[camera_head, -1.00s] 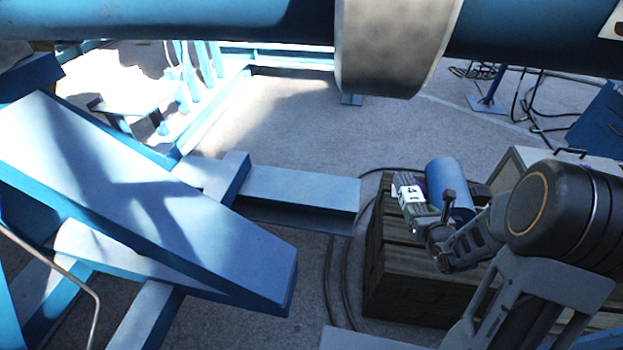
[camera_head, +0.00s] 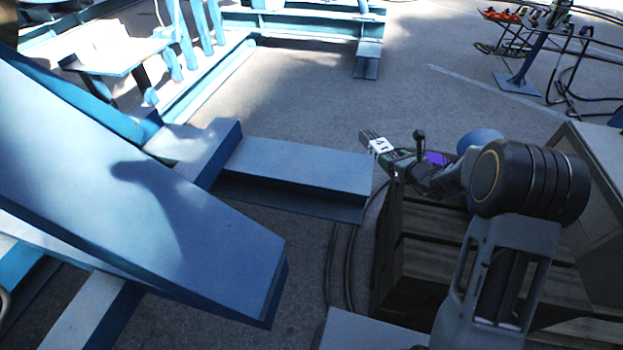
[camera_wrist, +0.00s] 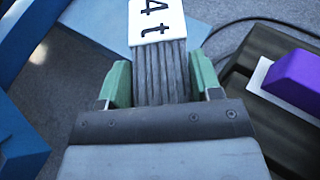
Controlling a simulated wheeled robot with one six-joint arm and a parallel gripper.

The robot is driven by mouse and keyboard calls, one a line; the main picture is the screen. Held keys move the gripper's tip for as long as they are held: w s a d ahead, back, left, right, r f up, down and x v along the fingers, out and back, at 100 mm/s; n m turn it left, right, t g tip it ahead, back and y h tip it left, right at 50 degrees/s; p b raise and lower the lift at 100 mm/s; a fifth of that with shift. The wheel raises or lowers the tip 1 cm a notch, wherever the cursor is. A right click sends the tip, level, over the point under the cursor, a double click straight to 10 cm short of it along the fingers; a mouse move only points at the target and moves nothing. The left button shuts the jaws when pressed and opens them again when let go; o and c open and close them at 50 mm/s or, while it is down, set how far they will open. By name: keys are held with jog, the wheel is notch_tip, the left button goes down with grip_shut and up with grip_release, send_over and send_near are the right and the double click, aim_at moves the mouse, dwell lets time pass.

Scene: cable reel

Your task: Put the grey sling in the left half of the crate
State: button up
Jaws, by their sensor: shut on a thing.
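The grey sling (camera_head: 372,137), a ribbed grey bundle with a white "4 t" tag, is held in my gripper (camera_head: 395,160). In the wrist view the sling (camera_wrist: 162,72) sits between the two green fingers of my gripper (camera_wrist: 162,85), with its tag beyond them. In the head view the sling is at the far left of a dark wooden box (camera_head: 425,262). I cannot tell whether this box is the crate; no crate halves show clearly, and my arm hides much of its top.
A purple block (camera_head: 437,158) shows beside my gripper, also in the wrist view (camera_wrist: 297,78). A blue cylinder (camera_head: 482,137) is behind my arm. A blue steel beam (camera_head: 300,165) lies left of the box. Grey floor (camera_head: 310,85) is open beyond it; dark cables run beside the box.

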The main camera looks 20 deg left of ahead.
jog(key=shift+n+g+y, duration=0.6)
jog(key=shift+n+y, duration=0.1)
jog(key=shift+n, duration=0.1)
jog(key=w+a+f+b, duration=0.3)
jog(key=w+a+f, duration=0.1)
jog(key=a+f, duration=0.1)
jog(key=w+a+f+b, duration=0.4)
jog(key=a+f, duration=0.2)
jog(key=f, duration=0.1)
jog(key=w+a+f+b, duration=0.3)
jog(key=a+f+b, duration=0.1)
jog(key=a+f, duration=0.1)
jog(key=shift+w+a+f, duration=0.2)
jog(key=shift+f, duration=0.2)
jog(key=shift+w+a+f, duration=0.15)
jog(key=shift+w+f, duration=0.05)
jog(key=shift+f, duration=0.2)
jog(key=shift+w+a+f, duration=0.1)
jog(key=shift+a+f, duration=0.1)
jog(key=shift+f, duration=0.15)
jog(key=shift+f+b, duration=0.85)
jog(key=shift+f, duration=0.6)
jog(key=shift+f, duration=0.2)
jog(key=o, duration=1.3)
